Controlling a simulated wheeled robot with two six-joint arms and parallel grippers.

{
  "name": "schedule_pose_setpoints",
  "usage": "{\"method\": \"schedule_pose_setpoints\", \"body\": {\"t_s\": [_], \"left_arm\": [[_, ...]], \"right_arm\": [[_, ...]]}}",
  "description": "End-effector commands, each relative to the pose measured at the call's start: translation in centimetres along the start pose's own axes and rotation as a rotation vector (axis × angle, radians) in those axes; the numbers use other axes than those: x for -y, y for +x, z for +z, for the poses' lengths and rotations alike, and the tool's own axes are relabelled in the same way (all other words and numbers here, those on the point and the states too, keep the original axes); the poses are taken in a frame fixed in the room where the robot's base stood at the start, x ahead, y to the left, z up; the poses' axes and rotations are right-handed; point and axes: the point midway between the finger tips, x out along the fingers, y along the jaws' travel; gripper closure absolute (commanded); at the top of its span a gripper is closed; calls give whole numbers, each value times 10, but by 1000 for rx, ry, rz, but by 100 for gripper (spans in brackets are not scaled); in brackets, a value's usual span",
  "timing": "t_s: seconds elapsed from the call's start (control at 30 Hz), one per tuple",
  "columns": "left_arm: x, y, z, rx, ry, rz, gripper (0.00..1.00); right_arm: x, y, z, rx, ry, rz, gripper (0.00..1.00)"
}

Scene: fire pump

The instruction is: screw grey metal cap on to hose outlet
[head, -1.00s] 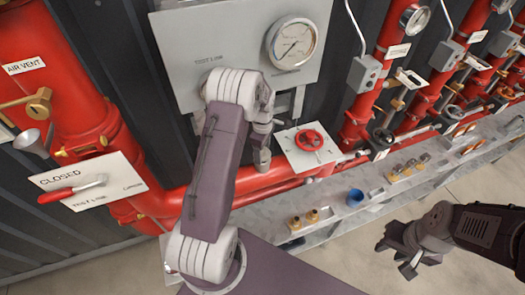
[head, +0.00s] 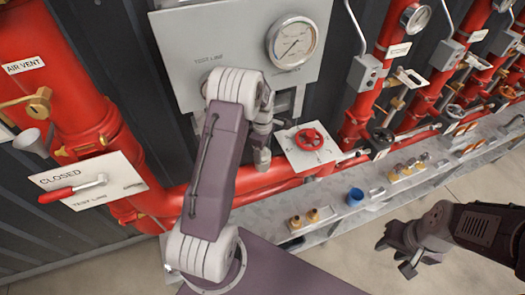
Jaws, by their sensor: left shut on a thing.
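My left gripper (head: 266,134) is in front of the grey test-line panel, left of the red handwheel. It is shut on a small grey metal piece (head: 262,159), which looks like the cap and points downward just above the red pipe. My own arm and wrist hide part of the grip. I cannot make out the hose outlet for sure. My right gripper (head: 394,257) is open and empty over the floor at the lower right.
A red handwheel (head: 309,139) on a white plate is close to the right of my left gripper. A metal ledge (head: 330,226) below carries brass fittings (head: 305,217) and a blue cup (head: 354,197). A grey cup-shaped part (head: 30,141) hangs at the far left.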

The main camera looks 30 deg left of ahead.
Motion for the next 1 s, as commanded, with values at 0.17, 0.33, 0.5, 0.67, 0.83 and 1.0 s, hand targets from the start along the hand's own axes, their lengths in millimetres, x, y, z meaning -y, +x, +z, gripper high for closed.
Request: {"method": "schedule_pose_setpoints", "body": {"t_s": [0.17, 0.33, 0.5, 0.67, 0.83, 1.0], "left_arm": [[0, 1, 0, 0, 0, 0, 84], [0, 4, 0, 0, 0, 0, 84], [0, 7, 0, 0, 0, 0, 84], [-1, 8, 0, 0, 0, 1, 84], [-1, 8, 0, 0, 0, 1, 84], [-1, 8, 0, 0, 0, 1, 84]], "right_arm": [[0, 1, 0, 0, 0, 0, 64], [0, 2, 0, 0, 0, 0, 64], [0, 4, 0, 0, 0, 0, 64], [0, 4, 0, 0, 0, 0, 64], [0, 4, 0, 0, 0, 0, 64], [0, 4, 0, 0, 0, 0, 64]]}}
